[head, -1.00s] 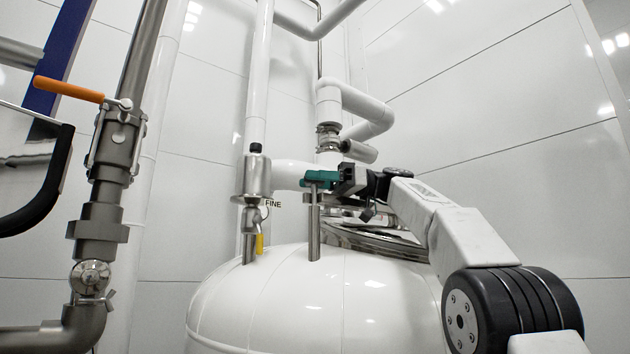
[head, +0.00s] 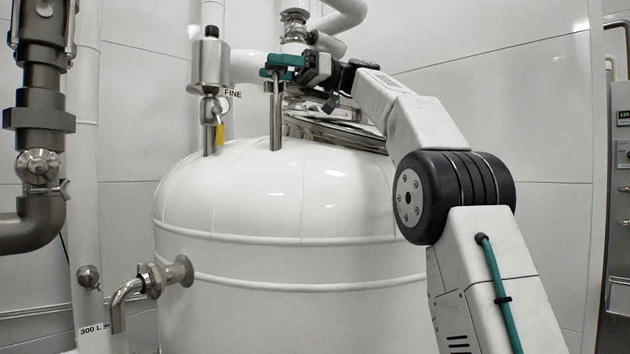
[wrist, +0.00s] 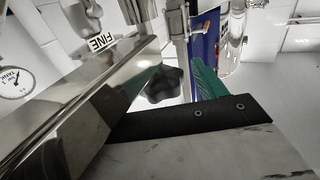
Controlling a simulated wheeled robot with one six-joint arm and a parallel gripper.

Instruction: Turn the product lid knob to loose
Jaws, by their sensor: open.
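In the head view my gripper (head: 266,67) is above the top of the white tank (head: 240,200), by the upper end of a metal post. The shiny metal lid (head: 335,130) lies below and behind my gripper. The knob cannot be made out in the head view.
A bent metal outlet pipe (head: 135,290) sticks out of the tank's left side. White pipes run behind. A control cabinet (head: 620,180) is at the far right.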

